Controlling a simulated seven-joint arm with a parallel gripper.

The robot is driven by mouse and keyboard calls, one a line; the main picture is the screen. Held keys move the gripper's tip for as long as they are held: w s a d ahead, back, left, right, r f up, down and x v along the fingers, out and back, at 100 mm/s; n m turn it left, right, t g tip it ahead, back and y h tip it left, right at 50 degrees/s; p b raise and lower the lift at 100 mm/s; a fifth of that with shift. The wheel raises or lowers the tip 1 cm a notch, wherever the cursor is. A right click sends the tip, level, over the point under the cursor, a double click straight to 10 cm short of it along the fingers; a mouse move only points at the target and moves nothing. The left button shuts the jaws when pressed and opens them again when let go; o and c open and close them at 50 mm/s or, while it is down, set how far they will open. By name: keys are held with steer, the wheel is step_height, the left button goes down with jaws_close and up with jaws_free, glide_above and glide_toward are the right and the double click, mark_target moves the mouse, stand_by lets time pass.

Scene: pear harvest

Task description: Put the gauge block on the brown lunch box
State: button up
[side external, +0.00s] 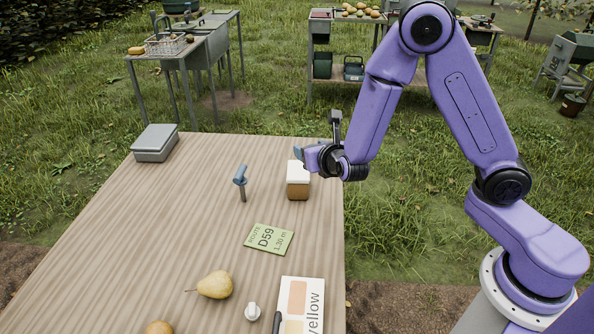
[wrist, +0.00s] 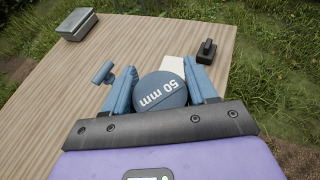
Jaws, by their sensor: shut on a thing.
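My gripper (side external: 304,154) is shut on the gauge block (wrist: 161,92), a blue-grey piece with a round face marked "50 mm" in the wrist view. The block sits between the two blue fingers; in the side view I cannot make it out clearly from them. The brown lunch box (side external: 298,188) has a white lid and stands near the table's right edge. My gripper is above the table at the lid's far side, in part over it. In the wrist view the white lid (wrist: 173,65) shows beyond the block, partly hidden. I cannot tell whether block and lid touch.
On the wooden table (side external: 190,230) are a grey box (side external: 155,143), a blue-headed tool (side external: 240,178), a green card (side external: 269,239), a pear (side external: 215,285) and a white card (side external: 300,300). A dark tool (wrist: 206,50) stands past the lunch box. The table's left middle is clear.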

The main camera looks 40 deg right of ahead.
steer(key=s+d+r+m+h, duration=0.1)
steer(key=s+d+m+h, duration=0.1)
steer(key=d, duration=0.3)
glide_above(297, 166)
steer(key=shift+g, duration=0.4)
steer(key=f, duration=0.9)
steer(key=shift+s, duration=0.2)
steer(key=shift+w+f, duration=0.2)
steer(key=shift+f, duration=1.55)
steer(key=shift+f, duration=0.1)
steer(key=o, duration=1.1)
steer(key=shift+c, duration=0.2)
